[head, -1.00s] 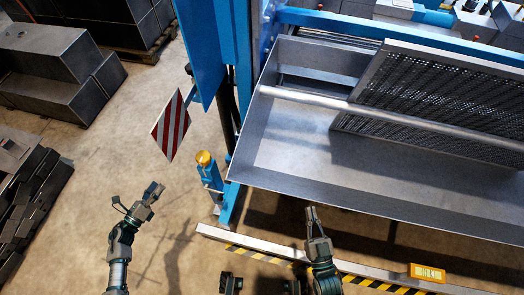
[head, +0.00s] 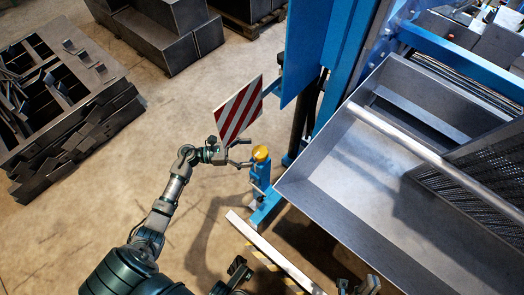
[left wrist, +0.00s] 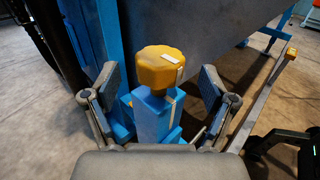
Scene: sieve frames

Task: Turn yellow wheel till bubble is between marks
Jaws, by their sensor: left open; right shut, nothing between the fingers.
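The yellow wheel (head: 261,153) sits on top of a blue post (head: 260,178) at the frame's corner. In the left wrist view the lobed wheel (left wrist: 155,72) carries a white mark on top. My left gripper (head: 244,153) is open just left of the wheel. In the left wrist view its fingers stand apart on either side of the post, with the wheel between and beyond them, apparently untouched. A small yellow block (left wrist: 291,54), likely the level, sits at the rail's far end; its bubble and marks are too small to read. My right gripper (head: 369,284) shows partly at the bottom edge, shut and empty.
A red-and-white striped plate (head: 238,110) hangs close behind my left gripper. The grey sieve tray (head: 330,190) is to the right. Stacked dark metal parts (head: 70,110) lie left; the floor between is clear.

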